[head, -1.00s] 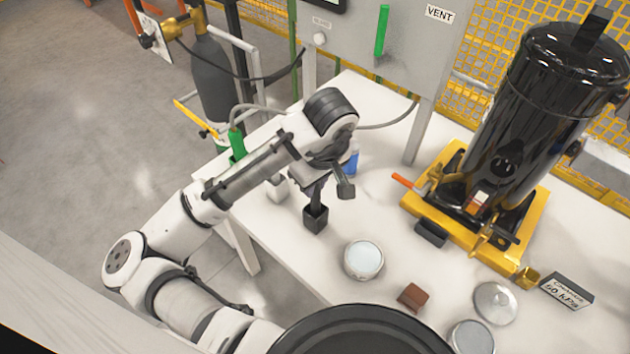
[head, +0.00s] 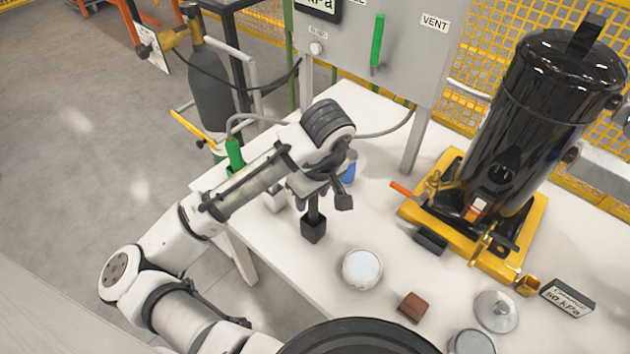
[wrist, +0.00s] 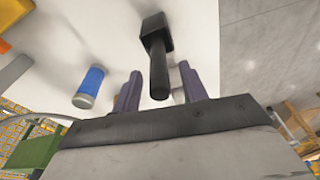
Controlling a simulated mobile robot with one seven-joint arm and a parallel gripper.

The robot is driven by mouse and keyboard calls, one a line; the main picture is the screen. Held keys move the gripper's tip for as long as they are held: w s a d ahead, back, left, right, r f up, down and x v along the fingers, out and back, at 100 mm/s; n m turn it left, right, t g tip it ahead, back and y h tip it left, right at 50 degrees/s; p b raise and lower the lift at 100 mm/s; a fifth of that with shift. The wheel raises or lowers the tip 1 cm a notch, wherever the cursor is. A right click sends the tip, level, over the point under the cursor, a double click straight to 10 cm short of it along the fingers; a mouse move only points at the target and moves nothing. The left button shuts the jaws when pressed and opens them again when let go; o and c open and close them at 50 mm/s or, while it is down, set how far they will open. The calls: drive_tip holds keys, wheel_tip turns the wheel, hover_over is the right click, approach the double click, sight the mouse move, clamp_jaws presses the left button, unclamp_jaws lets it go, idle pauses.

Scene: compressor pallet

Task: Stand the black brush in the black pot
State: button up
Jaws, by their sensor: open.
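The black pot (head: 313,230) is a small square block-like holder standing on the white table, left of the middle in the head view. The black brush (head: 314,206) stands upright with its lower end in the pot. In the wrist view the brush (wrist: 158,72) sticks out of the pot (wrist: 155,28) toward me. My gripper (head: 312,192) is over the pot. In the wrist view my gripper (wrist: 161,75) has its two purple-grey fingers apart, one on each side of the brush, with gaps visible. The brush's end inside the pot is hidden.
A blue-and-white cylinder (wrist: 89,86) stands near the gripper. A round pale-topped tin (head: 361,268), a brown block (head: 412,306) and a metal lid (head: 496,311) lie to the right. The large black compressor (head: 530,120) on its yellow pallet (head: 505,268) takes up the right side.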

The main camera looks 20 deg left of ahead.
wheel_tip(320, 180, up, 13)
drive_tip(key=s+d, duration=0.1)
drive_tip(key=d, duration=0.1)
drive_tip(key=shift+p, duration=0.35)
drive_tip(key=shift+r, duration=0.1)
